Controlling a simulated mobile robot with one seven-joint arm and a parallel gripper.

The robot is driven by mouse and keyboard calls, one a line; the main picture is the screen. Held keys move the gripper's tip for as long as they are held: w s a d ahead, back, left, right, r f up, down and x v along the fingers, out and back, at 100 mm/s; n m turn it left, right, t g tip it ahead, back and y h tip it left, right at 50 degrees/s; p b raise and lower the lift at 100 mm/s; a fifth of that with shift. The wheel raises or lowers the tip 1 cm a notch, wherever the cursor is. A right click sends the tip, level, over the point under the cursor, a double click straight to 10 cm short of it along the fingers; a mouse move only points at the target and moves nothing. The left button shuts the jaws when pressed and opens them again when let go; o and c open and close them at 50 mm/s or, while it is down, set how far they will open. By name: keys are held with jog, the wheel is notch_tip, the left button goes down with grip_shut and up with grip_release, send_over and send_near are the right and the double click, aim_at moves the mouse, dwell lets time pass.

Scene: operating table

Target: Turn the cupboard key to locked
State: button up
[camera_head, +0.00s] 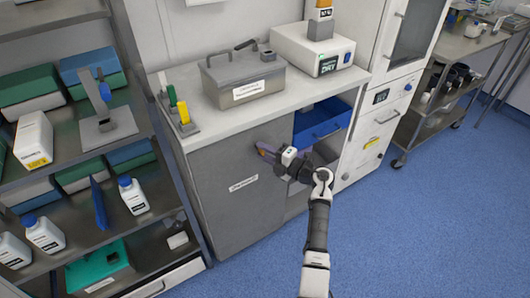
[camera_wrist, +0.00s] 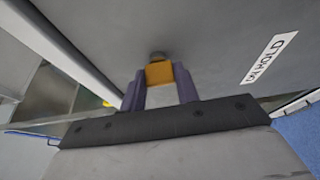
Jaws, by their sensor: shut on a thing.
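The grey cupboard door (camera_head: 218,205) is closed below the counter and bears a white label. In the wrist view the door (camera_wrist: 215,35) fills the upper part, with the label (camera_wrist: 269,58) at right. The orange key (camera_wrist: 159,73) sits at a small round grey lock (camera_wrist: 156,56) on the door. My gripper (camera_wrist: 160,86) is shut on the key, with a purple-grey finger on each side of it. In the head view my gripper (camera_head: 265,149) is at the door's upper right; the key cannot be made out there.
A blue open drawer (camera_head: 322,122) stands right of the door, close above my arm. The counter above holds a grey metal box (camera_head: 242,78) and a white device (camera_head: 313,50). A shelf rack (camera_head: 98,125) with bottles stands at left. Blue floor (camera_head: 410,220) is free at right.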

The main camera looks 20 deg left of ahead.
dwell(0.3)
jog(key=o, duration=1)
jog(key=b+v, duration=0.3)
jog(key=v, duration=1)
jog(key=shift+d+r, duration=0.1)
jog(key=shift+d, duration=0.3)
